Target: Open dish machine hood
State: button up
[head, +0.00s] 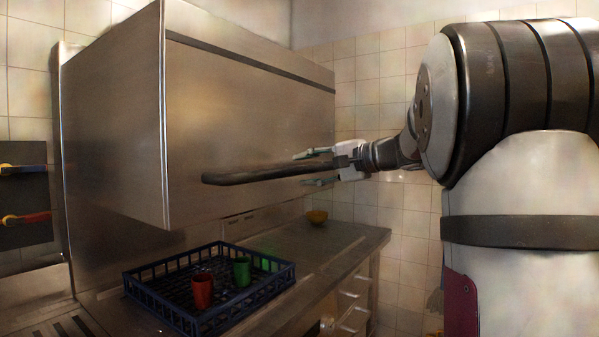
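The dish machine hood (245,115) is a large brushed-metal box filling the left and middle of the head view. Its lower edge is above the level of the counter and rack. A dark bar handle (250,177) sticks out from the hood and runs toward my gripper. My gripper (317,168) is at the right end of the handle, with one finger above the bar and one below. The fingers are spread, with visible gaps to the bar. Whether the palm touches the bar is hidden.
A dark blue rack (208,325) with a red cup (202,290) and a green cup (242,271) stands below the hood. Tools with colored handles (25,218) hang at left.

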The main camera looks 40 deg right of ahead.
jog(key=v, duration=0.9)
jog(key=shift+w, duration=0.1)
jog(key=s+a+f+n+g+p, duration=0.1)
jog(key=s+a+f+n+g, duration=0.15)
jog(key=a, duration=0.45)
jog(key=s+a+f+n+g+p, duration=0.1)
jog(key=s+a+f+g, duration=0.15)
jog(key=a, duration=0.55)
jog(key=s+a+f+n+g+p, duration=0.2)
jog(key=s+a+f, duration=0.1)
jog(key=a, duration=0.4)
jog(key=s+a+f+n+g+h+p, duration=0.1)
jog(key=s+a+f+n+h+p, duration=0.1)
jog(key=s, duration=0.7)
jog(key=s+a+f+n+g+h+p, duration=0.2)
jog(key=s+f+n, duration=0.4)
jog(key=s+f, duration=0.3)
jog(key=shift+s+a+g+h, duration=0.3)
jog(key=shift+s+a+h, duration=0.3)
jog(key=shift+a, duration=0.45)
